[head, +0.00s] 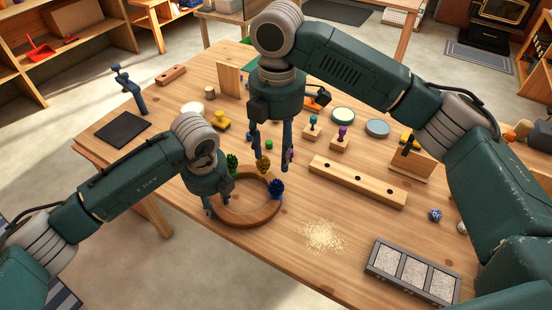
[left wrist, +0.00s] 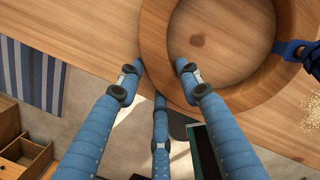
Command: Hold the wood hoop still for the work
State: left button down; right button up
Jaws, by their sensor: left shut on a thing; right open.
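The wood hoop (head: 250,218) lies flat near the front edge of the table; its rim also shows in the left wrist view (left wrist: 156,35). My left gripper (head: 211,208) is shut on the hoop's near left rim; in the left wrist view (left wrist: 156,75) its fingers straddle the rim.
A long board with holes (head: 357,182) lies right of the hoop. Pale shavings (head: 323,236) and a grey tray with three pale panels (head: 413,272) lie nearer the front right. Small stamps, discs and a dark mat (head: 122,130) occupy the far side of the table.

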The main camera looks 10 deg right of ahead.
pick_arm(q)
jog(key=c, duration=1.1)
grip_release()
notch_tip(320, 180, up, 12)
jog(key=s, duration=0.1)
jog(key=shift+s+d, duration=0.2)
